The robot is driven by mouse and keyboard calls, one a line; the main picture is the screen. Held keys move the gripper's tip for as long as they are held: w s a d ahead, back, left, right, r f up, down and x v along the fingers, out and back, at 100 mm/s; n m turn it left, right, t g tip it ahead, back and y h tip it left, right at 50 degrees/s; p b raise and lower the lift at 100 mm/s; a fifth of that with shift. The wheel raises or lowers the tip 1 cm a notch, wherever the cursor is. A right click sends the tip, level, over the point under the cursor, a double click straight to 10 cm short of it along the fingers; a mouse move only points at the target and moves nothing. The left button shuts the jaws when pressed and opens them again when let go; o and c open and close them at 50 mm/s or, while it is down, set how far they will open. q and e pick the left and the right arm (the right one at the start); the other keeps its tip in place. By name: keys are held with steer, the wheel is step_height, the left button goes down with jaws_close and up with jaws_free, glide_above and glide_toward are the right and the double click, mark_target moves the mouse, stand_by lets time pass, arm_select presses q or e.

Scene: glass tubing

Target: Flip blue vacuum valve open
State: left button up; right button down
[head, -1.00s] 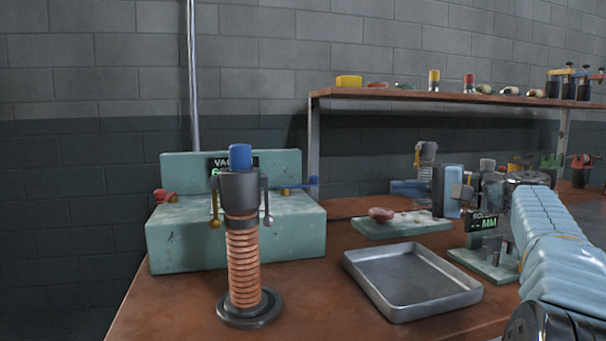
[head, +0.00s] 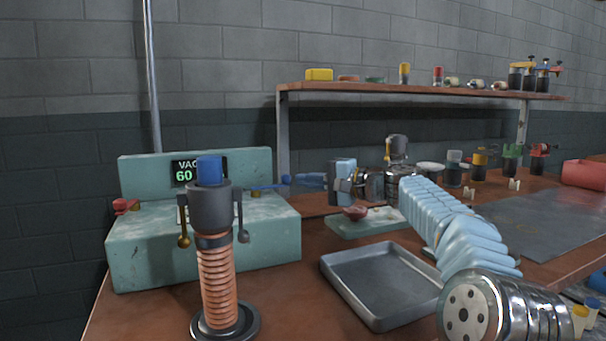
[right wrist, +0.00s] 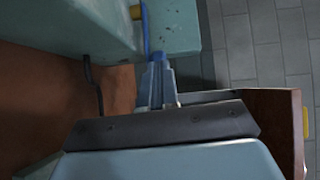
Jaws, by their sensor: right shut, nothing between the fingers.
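The blue vacuum valve (head: 264,187) is on the right end of the green vacuum unit (head: 150,253), its blue lever reaching right from a brass fitting. In the right wrist view the blue lever (right wrist: 147,34) runs down from the brass part toward my fingertips. My right gripper (head: 286,180) comes from the right, its blue fingers pointing left at the lever's free end. It is shut and empty. In the right wrist view the fingertips (right wrist: 158,57) are at the lever's end; I cannot tell whether they touch. My left gripper is out of view.
A copper-coiled column (head: 218,285) with a blue top stands in front of the unit, partly covering its display, which reads 60. A red valve (head: 125,205) is on the unit's left. A metal tray (head: 378,280) lies on the table below my arm. A shelf (head: 420,90) stands behind.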

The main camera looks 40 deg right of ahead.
steer(key=shift+w+a+f, duration=0.1)
steer(key=shift+w+a, duration=0.15)
steer(key=shift+w, duration=0.4)
steer(key=shift+w+d+p, duration=0.25)
steer(key=shift+w+p, duration=0.35)
steer(key=shift+w, duration=0.05)
